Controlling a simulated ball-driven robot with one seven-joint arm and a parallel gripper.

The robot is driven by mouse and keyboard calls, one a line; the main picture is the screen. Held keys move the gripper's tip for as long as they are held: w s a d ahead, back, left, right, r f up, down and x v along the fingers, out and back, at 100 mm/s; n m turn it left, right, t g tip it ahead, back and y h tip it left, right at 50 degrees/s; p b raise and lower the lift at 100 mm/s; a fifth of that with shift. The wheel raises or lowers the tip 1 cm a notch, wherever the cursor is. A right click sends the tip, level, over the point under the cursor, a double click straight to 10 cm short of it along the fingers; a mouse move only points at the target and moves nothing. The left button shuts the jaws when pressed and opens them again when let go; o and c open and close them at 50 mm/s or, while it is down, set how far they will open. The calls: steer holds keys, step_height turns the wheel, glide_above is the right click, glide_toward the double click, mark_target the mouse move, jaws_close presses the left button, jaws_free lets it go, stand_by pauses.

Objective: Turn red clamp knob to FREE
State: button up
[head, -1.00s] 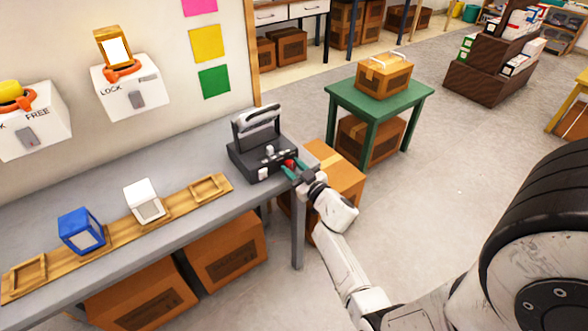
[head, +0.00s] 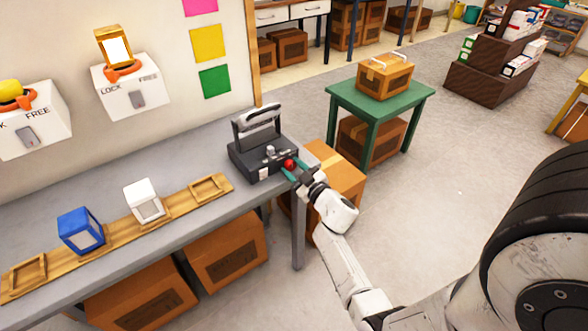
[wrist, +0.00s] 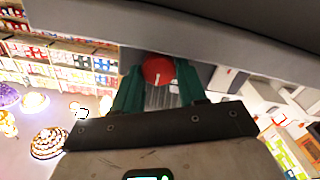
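The red clamp knob (head: 289,163) sits on the front right corner of a dark case (head: 262,170) on the grey bench. My gripper (head: 294,170) is right in front of it, its green fingers pointing at the case. The fingers stand apart, one on each side, and the knob nearly fills the gap. Whether they touch it is hard to see. No label at this knob is readable.
A wooden rack (head: 120,233) with a blue block (head: 80,231) and a white block (head: 144,200) lies left on the bench. Wall boxes marked LOCK and FREE (head: 130,88) hang above. A cardboard box (head: 335,180) and a green table (head: 380,99) stand right of the bench.

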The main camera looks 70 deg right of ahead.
steer(key=shift+o, duration=0.4)
steer(key=shift+s, duration=0.1)
steer(key=v, duration=1)
steer(key=shift+s+a+b, duration=0.2)
steer(key=shift+s+b, duration=0.05)
steer(key=shift+b, duration=0.1)
